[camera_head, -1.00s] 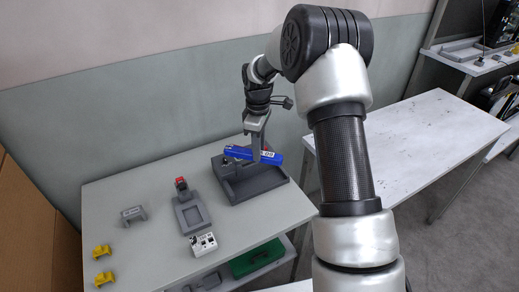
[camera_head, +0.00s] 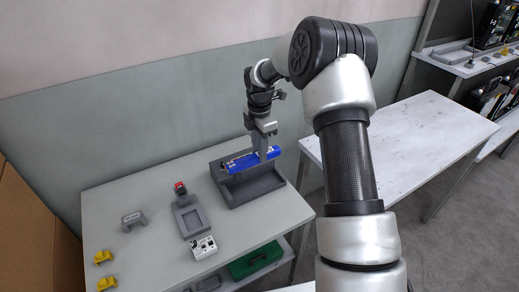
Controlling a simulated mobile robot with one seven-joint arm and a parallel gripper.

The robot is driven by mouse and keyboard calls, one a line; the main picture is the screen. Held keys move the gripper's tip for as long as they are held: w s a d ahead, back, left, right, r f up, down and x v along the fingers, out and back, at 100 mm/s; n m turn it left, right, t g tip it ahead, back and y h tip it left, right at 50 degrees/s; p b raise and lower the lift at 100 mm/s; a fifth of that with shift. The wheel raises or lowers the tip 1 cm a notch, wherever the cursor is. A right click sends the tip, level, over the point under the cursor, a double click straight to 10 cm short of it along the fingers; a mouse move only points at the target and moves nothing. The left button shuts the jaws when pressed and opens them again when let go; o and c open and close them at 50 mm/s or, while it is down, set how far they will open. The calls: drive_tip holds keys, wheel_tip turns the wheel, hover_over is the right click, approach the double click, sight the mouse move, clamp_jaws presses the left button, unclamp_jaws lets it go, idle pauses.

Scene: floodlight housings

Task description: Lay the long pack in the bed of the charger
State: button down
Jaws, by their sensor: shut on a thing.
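The long pack (camera_head: 243,163) is a blue bar with a pale label. It lies level over the charger (camera_head: 254,189), a dark grey block with a raised back and a bed, at the table's right part. My gripper (camera_head: 264,155) is shut on the pack near its right end, fingers pointing down. The pack covers part of the bed, and I cannot tell whether it touches the bed or is just above it.
A grey tray with a red part (camera_head: 181,188) and a white box (camera_head: 203,248) stand left of the charger. A grey bracket (camera_head: 134,220) and two yellow pieces (camera_head: 104,257) lie further left. A green case (camera_head: 255,261) sits below. Bare table (camera_head: 150,187) lies behind the bracket.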

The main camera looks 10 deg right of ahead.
drive_tip(key=shift+f+b, duration=2.8)
drive_tip(key=shift+f, duration=2.2)
drive_tip(key=shift+f+b, duration=0.85)
drive_tip(key=shift+f, duration=0.6)
drive_tip(key=c, duration=1.3)
unclamp_jaws()
drive_tip(key=shift+c, duration=0.2)
